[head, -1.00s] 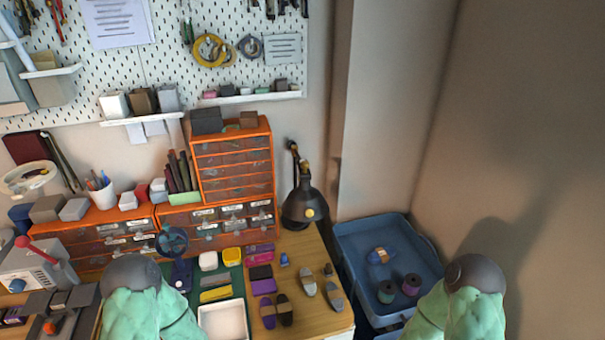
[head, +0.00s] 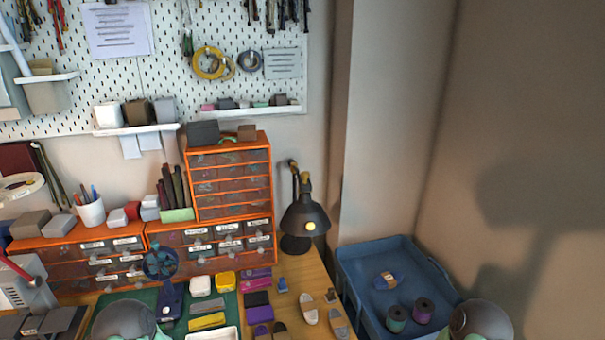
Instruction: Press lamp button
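A black desk lamp (head: 305,215) stands at the back right of the workbench, beside the orange drawer cabinet. Its dark shade tilts down, and a round yellow spot (head: 311,226) shows on the shade; I cannot tell whether this is the button. Neither gripper is in view. Only a rounded grey part of each of my arms shows at the bottom edge, one at the left and one at the right, both well short of the lamp.
Orange drawer units (head: 232,180) stand along the wall. A small blue fan (head: 161,266), coloured blocks and shuttle-like pieces (head: 309,308) cover the bench in front of the lamp. A blue bin (head: 372,260) with spools stands right of the bench.

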